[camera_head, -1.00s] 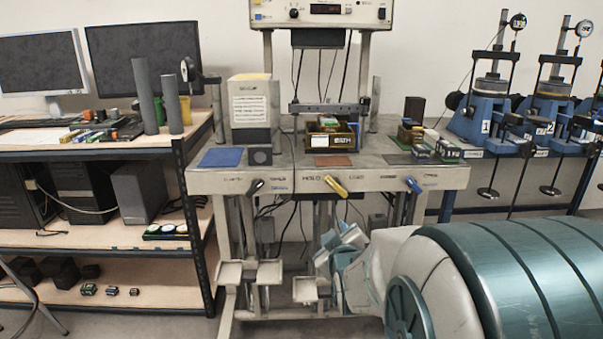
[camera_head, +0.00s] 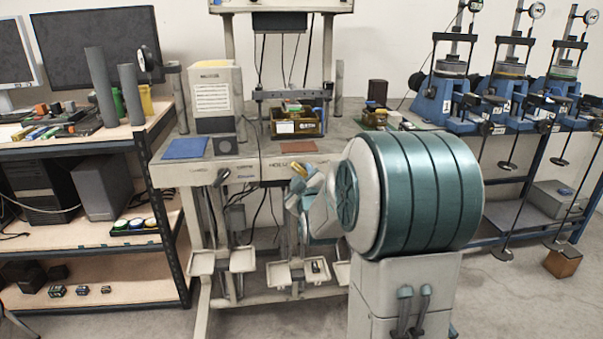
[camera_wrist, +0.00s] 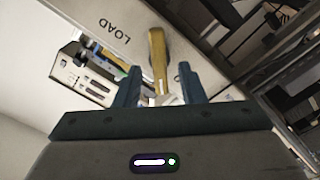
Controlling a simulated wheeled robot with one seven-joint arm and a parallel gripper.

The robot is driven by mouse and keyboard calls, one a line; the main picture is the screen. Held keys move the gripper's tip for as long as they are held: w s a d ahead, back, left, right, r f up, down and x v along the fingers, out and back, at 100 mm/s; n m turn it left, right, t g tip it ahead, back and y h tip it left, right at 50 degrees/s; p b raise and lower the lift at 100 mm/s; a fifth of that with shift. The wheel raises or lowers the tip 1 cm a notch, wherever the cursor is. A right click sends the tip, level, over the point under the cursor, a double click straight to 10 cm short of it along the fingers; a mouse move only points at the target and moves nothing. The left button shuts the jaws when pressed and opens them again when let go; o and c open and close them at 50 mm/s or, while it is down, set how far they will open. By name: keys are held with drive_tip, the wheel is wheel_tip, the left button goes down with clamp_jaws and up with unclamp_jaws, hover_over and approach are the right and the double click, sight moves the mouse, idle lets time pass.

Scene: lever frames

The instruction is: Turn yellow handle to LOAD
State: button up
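The yellow handle (camera_head: 300,167) shows as a small piece on the front panel of the grey machine, partly hidden by my gripper (camera_head: 304,189). In the wrist view the yellow handle (camera_wrist: 157,58) lies lengthwise between the two fingers of my gripper (camera_wrist: 158,72). Gaps show on both sides of it, so the gripper is open around it and not closed on it. The word LOAD (camera_wrist: 113,28) reads upside down on the pale panel, left of the handle. In the head view my arm covers the right part of the panel.
A black handle (camera_head: 221,176) sits on the same panel to the left. A blue mat (camera_head: 185,148), a brown mat (camera_head: 298,147) and a yellow-black box (camera_head: 296,124) rest on the machine's top. Small trays (camera_head: 243,260) stick out below. A shelf (camera_head: 100,240) stands at left.

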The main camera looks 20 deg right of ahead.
drive_tip(key=shift+x, duration=1.45)
drive_tip(key=shift+c, duration=0.3)
drive_tip(key=c, duration=0.7)
